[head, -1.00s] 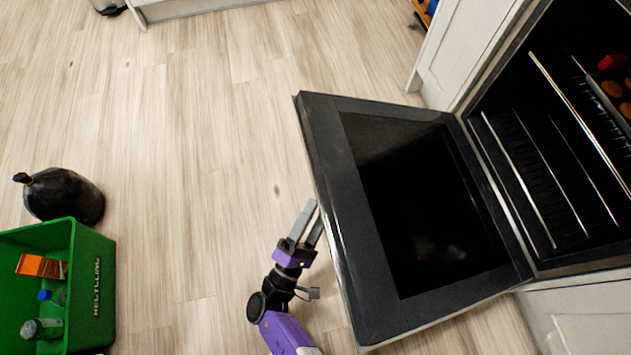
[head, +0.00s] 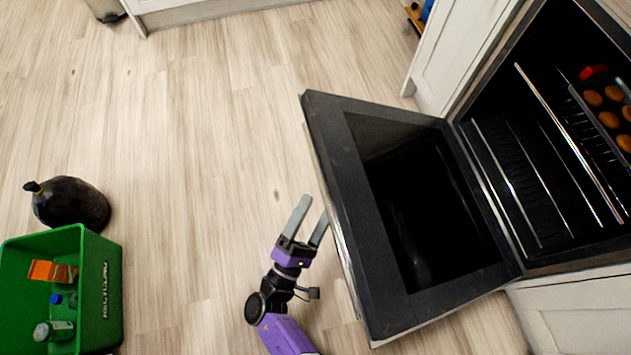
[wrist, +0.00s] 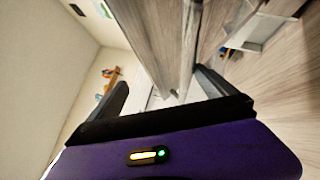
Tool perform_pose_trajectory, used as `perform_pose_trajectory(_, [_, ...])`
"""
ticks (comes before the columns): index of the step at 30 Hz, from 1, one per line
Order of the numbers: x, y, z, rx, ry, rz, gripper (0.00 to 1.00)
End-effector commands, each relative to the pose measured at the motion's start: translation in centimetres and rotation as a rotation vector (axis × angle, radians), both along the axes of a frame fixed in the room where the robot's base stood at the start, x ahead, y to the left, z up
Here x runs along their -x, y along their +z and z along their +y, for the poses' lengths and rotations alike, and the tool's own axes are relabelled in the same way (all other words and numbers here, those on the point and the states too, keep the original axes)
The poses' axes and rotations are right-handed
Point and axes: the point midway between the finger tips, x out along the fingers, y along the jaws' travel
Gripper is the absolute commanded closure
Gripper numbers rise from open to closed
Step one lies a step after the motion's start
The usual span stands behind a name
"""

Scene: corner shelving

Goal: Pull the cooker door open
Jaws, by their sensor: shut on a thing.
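The cooker door (head: 358,215) is a black panel with a dark glass window, hinged low on the cooker (head: 482,100). It hangs well open, tilted out over the floor. My gripper (head: 313,217) is at the door's outer left edge in the head view. Its two grey fingers stand apart, and the door's edge hides how they meet the handle. In the wrist view my gripper (wrist: 165,88) has a long grey bar-like part, seemingly the door handle (wrist: 160,45), running between its fingers. It is shut on that handle.
Inside the cooker are wire racks (head: 520,165) and a tray with round brown items (head: 608,120). A green recycling box (head: 103,295) and a black bag (head: 70,205) stand on the floor at left. The wooden floor (head: 200,130) between them and the door is clear.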

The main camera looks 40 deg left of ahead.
Motion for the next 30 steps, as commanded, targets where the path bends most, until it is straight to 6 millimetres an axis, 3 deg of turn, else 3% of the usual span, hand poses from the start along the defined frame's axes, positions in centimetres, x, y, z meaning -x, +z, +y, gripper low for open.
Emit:
perform_pose_trajectory(9, [2.1,-0.6,-0.1,-0.005,0.013,-0.015,0.46])
perform_pose_trajectory(11, [2.4,-0.8,-0.2,-0.005,0.013,-0.015,0.59])
perform_pose_trajectory(30, [5.3,-3.4,-1.7,0.0,0.001,-0.008,0.59])
